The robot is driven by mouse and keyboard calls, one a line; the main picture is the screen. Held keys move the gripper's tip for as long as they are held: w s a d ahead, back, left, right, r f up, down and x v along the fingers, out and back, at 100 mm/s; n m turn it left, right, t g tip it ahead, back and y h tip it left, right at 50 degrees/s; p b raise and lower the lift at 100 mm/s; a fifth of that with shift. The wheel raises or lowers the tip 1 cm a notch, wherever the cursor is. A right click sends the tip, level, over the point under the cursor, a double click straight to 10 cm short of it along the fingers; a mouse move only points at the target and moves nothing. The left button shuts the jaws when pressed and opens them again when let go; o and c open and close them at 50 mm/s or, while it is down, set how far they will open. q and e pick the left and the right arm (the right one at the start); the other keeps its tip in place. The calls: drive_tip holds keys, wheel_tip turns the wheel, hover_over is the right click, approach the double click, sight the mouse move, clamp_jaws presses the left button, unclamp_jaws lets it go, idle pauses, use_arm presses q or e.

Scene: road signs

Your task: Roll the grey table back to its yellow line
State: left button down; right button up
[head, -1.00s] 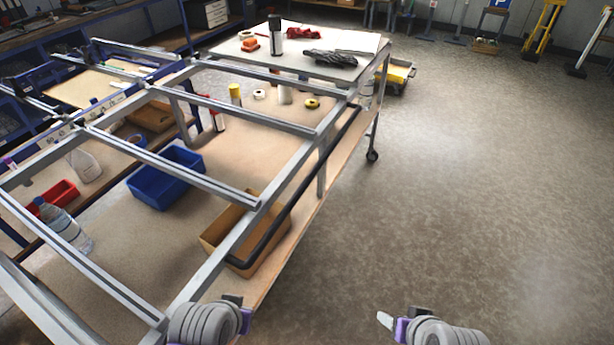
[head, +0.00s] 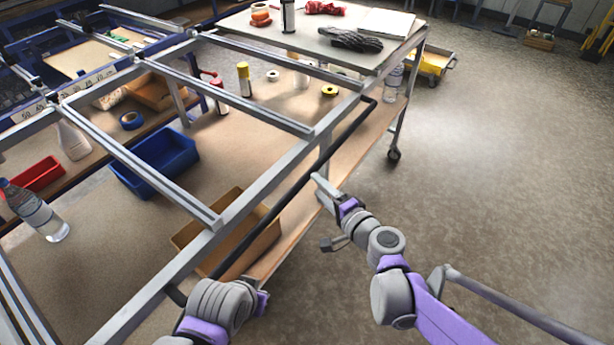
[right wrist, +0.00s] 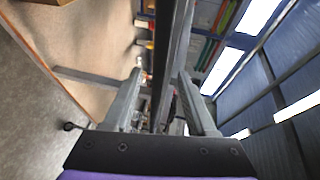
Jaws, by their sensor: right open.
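The grey table (head: 262,205) is an open metal frame over a wooden lower shelf, with a black push bar (head: 292,195) along its near right side and a caster (head: 393,155) at the far right. My right gripper (head: 326,215) is open beside this bar, its fingers pointing toward it. In the right wrist view a dark bar (right wrist: 168,70) runs between the spread fingers (right wrist: 160,76), not gripped. My left gripper (head: 262,298) is low near the bar's near end; its fingers are hidden. No yellow line is visible.
A flat top with gloves (head: 352,40) is at the far end. A yellow cart (head: 432,62) stands behind. The floor (head: 490,170) on the right is clear.

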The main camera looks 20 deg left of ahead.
sight(307, 176)
drive_tip(key=x, duration=0.6)
drive_tip(key=shift+w+a+f, duration=0.15)
drive_tip(key=shift+w+a, duration=0.05)
drive_tip(key=shift+w, duration=0.05)
clamp_jaws()
idle(1.2)
